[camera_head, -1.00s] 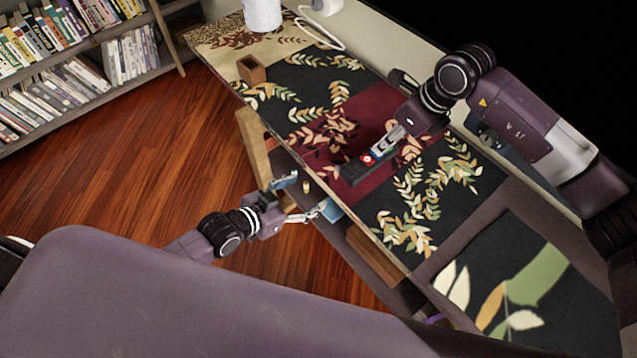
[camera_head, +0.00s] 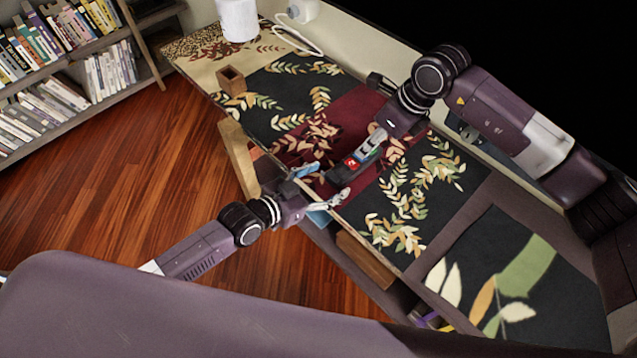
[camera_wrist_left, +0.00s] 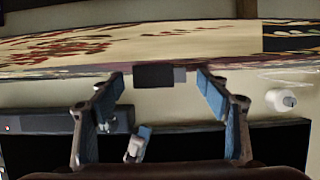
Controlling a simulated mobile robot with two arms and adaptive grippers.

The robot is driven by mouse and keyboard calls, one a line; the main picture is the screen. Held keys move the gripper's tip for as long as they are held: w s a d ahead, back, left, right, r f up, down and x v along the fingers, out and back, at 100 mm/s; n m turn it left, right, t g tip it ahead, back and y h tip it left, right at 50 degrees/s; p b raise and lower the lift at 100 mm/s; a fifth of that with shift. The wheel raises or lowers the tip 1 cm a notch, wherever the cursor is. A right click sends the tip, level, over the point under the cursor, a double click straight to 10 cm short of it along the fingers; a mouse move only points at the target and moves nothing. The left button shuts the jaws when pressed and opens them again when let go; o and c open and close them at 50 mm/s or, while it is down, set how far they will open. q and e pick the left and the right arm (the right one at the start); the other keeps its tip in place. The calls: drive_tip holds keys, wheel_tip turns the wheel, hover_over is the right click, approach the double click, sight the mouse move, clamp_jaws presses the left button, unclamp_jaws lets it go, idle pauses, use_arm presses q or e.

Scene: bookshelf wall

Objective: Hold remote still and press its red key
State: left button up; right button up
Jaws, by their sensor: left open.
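The dark remote (camera_head: 337,174) lies on the dark red part of the table cloth, near the table's front edge. Its red key (camera_head: 352,163) shows on top. My right gripper (camera_head: 372,143) is at the remote's far end, just beyond the red key; whether its fingers are closed on the remote is unclear. My left gripper (camera_head: 326,189) is open at the table's front edge, close to the near end of the remote. In the left wrist view, its blue-padded fingers (camera_wrist_left: 168,92) stand apart, with a dark block between them in the picture, perhaps the remote's end.
A small brown open box (camera_head: 231,80) and a white cylinder (camera_head: 238,20) stand toward the table's far left end. A cable lies by the wall. A bookshelf (camera_head: 70,75) is at the left. Wooden floor (camera_head: 130,190) is clear in front of the table.

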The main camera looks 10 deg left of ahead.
use_arm(q)
drive_tip(key=c, duration=1.4)
use_arm(e)
clamp_jaws()
idle(1.0)
idle(0.4)
